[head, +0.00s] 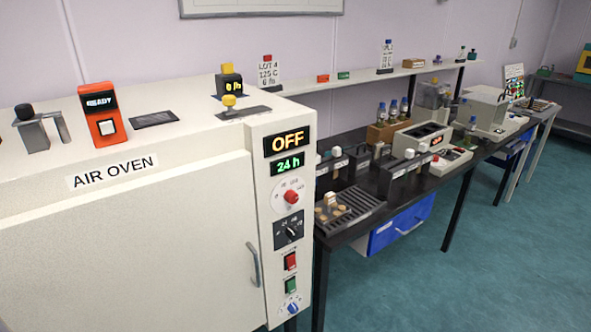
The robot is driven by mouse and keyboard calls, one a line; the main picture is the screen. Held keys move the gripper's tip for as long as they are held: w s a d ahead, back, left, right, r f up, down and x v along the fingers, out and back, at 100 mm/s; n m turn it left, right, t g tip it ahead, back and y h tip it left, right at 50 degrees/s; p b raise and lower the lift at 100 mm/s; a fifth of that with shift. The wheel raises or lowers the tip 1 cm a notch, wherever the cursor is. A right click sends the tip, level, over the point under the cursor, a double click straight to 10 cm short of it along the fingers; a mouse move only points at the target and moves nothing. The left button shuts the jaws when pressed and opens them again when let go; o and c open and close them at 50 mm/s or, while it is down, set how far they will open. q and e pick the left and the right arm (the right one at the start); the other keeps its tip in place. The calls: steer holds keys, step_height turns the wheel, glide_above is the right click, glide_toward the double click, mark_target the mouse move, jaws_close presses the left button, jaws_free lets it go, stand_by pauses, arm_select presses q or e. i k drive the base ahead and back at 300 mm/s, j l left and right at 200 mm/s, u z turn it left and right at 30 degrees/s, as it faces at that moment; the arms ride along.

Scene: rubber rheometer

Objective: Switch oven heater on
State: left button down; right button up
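The white air oven (150,250) fills the left of the head view, with its door closed and a handle (254,264) at the door's right edge. Its control panel faces me. The upper display (287,142) reads OFF and the one below (288,164) reads 24 h. Below are a red dial knob (291,197), a black dial (291,232), a red rocker switch (290,261), a green rocker switch (291,285) and a blue knob (292,308). The small labels by the switches are too small to read. Neither of my grippers is in view.
On the oven top are a red READY device (101,115), a grey metal fixture (40,128) and a yellow-topped black unit (229,84). A black bench (350,220) with racks and instruments stands right of the oven. The green floor (450,290) in front is clear.

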mark_target(291, 261)
steer(key=j+z, duration=0.25)
steer(key=j, duration=0.35)
steer(key=j+z, duration=0.3)
steer(key=j, duration=0.25)
steer(key=k+j+z, duration=0.25)
steer(key=j, duration=0.3)
steer(key=i, duration=0.05)
